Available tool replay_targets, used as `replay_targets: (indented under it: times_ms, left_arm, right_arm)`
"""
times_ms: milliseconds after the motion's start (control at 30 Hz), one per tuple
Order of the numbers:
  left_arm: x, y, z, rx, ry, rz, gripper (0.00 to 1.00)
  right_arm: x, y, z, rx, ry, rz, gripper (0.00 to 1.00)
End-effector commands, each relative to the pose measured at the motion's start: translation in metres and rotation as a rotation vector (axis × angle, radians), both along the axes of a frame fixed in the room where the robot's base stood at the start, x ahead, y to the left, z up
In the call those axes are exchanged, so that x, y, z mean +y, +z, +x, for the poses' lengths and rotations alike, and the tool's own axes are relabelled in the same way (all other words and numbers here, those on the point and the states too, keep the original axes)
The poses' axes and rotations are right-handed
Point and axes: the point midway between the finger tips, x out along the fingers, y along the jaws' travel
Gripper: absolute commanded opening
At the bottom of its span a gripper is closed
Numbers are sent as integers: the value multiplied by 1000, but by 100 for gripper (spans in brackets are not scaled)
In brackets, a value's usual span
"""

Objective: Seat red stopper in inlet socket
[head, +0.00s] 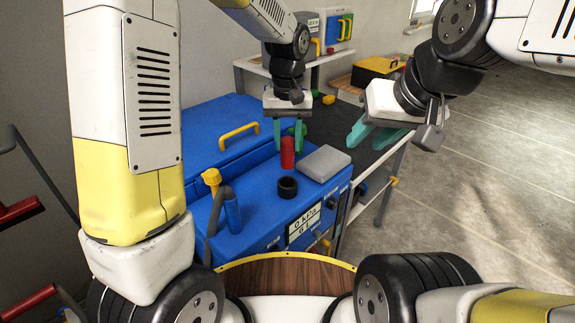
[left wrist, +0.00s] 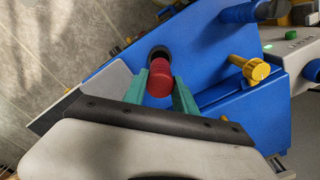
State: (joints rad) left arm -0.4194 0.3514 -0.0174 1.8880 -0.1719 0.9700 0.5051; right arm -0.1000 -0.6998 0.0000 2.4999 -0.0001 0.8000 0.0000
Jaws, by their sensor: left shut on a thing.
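My left gripper (head: 289,139) has its green fingers shut on the red stopper (head: 288,153), a short red cylinder. The stopper also shows between the fingers in the left wrist view (left wrist: 160,80). The inlet socket (head: 288,187) is a black ring on top of the blue machine (head: 262,217). In the head view the stopper appears just beyond the ring, apart from it; its height above the top is hard to tell. In the left wrist view the stopper overlaps the edge of the dark socket (left wrist: 159,52). My right gripper (head: 376,133) is open and empty, right of the machine.
A grey block (head: 323,163) lies on the machine right of the socket. A yellow knob (head: 211,177) and a blue cylinder (head: 232,212) stand to its left. A yellow handle (head: 239,131) is behind. A dark bench (head: 340,122) lies beyond; the floor at right is clear.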

Motion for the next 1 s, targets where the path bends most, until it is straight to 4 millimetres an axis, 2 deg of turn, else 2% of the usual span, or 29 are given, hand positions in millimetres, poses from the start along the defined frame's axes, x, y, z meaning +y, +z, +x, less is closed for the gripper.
replay_targets:
  times_ms: [300, 533, 700, 1000]
  left_arm:
    - [1, -52, -1, 4, 0, 2, 0]
    - [0, -71, -1, 4, 0, 2, 0]
    - [1, -95, -1, 4, 0, 2, 0]
    - [0, -100, 0, 1, 0, 0, 0]
  right_arm:
    - [0, 0, 0, 0, 0, 0, 36]
    - [0, 0, 0, 0, 0, 0, 36]
    - [0, 0, 0, 0, 0, 0, 36]
    - [0, 0, 0, 0, 0, 0, 36]
